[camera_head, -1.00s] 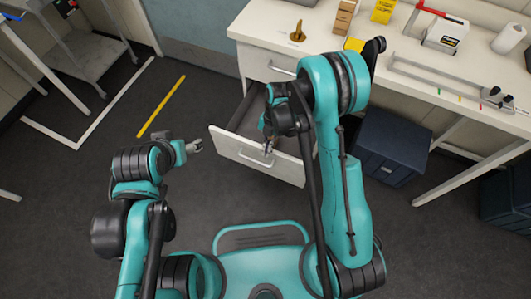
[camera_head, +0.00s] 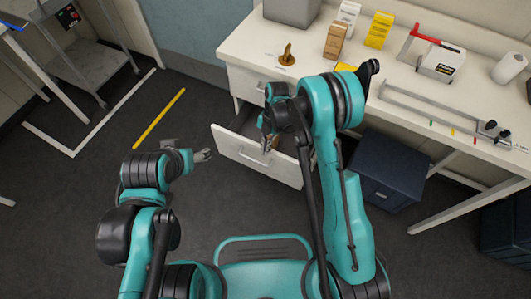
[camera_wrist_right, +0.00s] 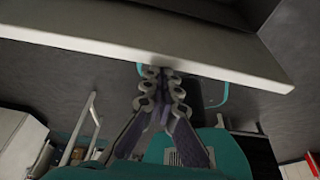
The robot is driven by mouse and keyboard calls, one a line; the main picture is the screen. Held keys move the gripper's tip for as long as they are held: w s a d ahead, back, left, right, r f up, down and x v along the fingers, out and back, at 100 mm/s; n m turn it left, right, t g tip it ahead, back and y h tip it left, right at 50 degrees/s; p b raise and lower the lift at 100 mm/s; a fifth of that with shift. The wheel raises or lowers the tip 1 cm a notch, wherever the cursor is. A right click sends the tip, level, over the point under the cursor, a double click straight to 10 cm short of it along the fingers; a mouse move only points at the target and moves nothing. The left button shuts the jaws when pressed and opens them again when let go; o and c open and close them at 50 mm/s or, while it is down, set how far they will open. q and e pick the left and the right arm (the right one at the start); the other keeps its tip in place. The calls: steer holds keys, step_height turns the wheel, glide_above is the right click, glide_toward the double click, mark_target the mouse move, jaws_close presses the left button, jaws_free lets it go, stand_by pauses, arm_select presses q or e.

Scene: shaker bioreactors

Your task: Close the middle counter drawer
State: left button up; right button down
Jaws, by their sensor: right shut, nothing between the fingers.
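The open counter drawer (camera_head: 240,151) has a white front with a pale bar handle and sits below a shut upper drawer (camera_head: 262,88). It sticks part way out of the white counter. My right gripper (camera_head: 266,150) is shut and empty at the upper part of the drawer front. In the right wrist view its fingertips (camera_wrist_right: 162,72) meet the edge of the white drawer front (camera_wrist_right: 150,42); I cannot tell for sure whether they press on it. My left gripper (camera_head: 204,155) hangs over the floor, left of the drawer and apart from it; its jaw state is unclear.
The countertop (camera_head: 300,62) holds a brass-coloured object (camera_head: 287,55), small boxes (camera_head: 335,41) and a metal rail fixture. A dark blue cabinet (camera_head: 385,170) stands under the counter, right of the drawer. A grey cart (camera_head: 90,60) stands far left.

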steer(key=shift+w+d+r, duration=0.1)
steer(key=shift+w+d, duration=0.5)
steer(key=shift+w, duration=0.3)
steer(key=shift+w+d, duration=0.25)
steer(key=shift+w, duration=0.1)
